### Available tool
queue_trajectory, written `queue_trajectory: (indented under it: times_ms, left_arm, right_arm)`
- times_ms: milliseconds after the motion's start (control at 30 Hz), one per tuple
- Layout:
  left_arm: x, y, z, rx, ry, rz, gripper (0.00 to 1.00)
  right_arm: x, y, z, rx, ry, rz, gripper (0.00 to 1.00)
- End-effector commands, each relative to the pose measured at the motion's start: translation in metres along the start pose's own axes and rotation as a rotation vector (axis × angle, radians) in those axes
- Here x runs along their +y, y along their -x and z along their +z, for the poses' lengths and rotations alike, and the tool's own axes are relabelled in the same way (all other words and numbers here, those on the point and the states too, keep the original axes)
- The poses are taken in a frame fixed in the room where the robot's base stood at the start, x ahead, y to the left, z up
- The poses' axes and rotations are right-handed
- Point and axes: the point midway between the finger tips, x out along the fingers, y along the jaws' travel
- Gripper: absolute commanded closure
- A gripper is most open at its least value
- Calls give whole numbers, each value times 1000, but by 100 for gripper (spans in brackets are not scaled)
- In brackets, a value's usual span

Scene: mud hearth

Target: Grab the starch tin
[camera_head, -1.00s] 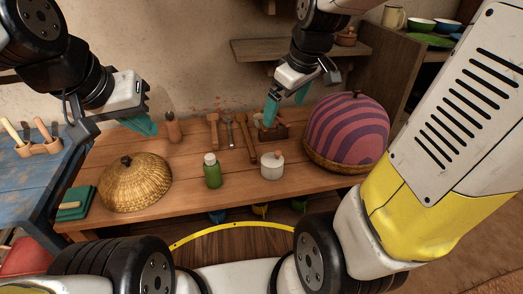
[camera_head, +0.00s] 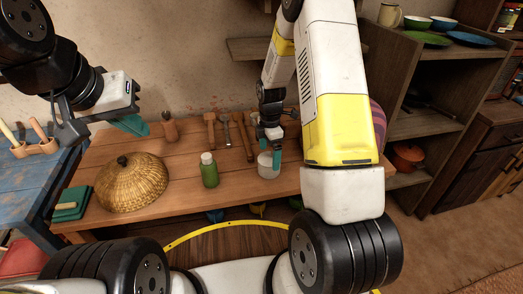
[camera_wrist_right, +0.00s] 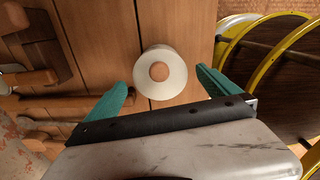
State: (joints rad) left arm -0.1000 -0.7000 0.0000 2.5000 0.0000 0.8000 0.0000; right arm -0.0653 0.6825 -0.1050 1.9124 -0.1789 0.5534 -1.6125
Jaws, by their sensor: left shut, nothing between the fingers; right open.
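The starch tin, a small white round pot with a reddish-brown knob on its lid (camera_head: 266,169), stands upright on the wooden table. In the right wrist view the tin (camera_wrist_right: 148,86) is seen from above. My right gripper (camera_head: 272,153) is over the tin, pointing down. Its teal fingers are open, with the tin showing between and beyond their tips; I cannot tell how far down they reach. My left gripper (camera_head: 132,124) is shut and empty, above the back left of the table, well away from the tin.
A green bottle (camera_head: 209,170) stands left of the tin, and a woven dome cover (camera_head: 131,184) further left. Wooden-handled tools (camera_head: 239,139) lie behind. A striped dome (camera_head: 379,122) is mostly hidden by my right arm. Shelves (camera_head: 401,90) stand at right.

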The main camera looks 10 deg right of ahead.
Motion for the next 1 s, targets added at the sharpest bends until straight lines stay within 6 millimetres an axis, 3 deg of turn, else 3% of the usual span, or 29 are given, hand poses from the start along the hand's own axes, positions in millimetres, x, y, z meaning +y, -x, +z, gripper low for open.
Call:
queue_trajectory:
  times_ms: [300, 600, 1000]
  left_arm:
    - [0, 0, 0, 0, 0, 0, 100]
    - [0, 0, 0, 0, 0, 0, 100]
    - [0, 0, 0, 0, 0, 0, 100]
  right_arm:
    - [-1, -44, 0, -1, -2, -2, 0]
    - [0, -50, 0, 0, -3, -1, 0]
    - [0, -50, 0, 0, -3, 0, 75]
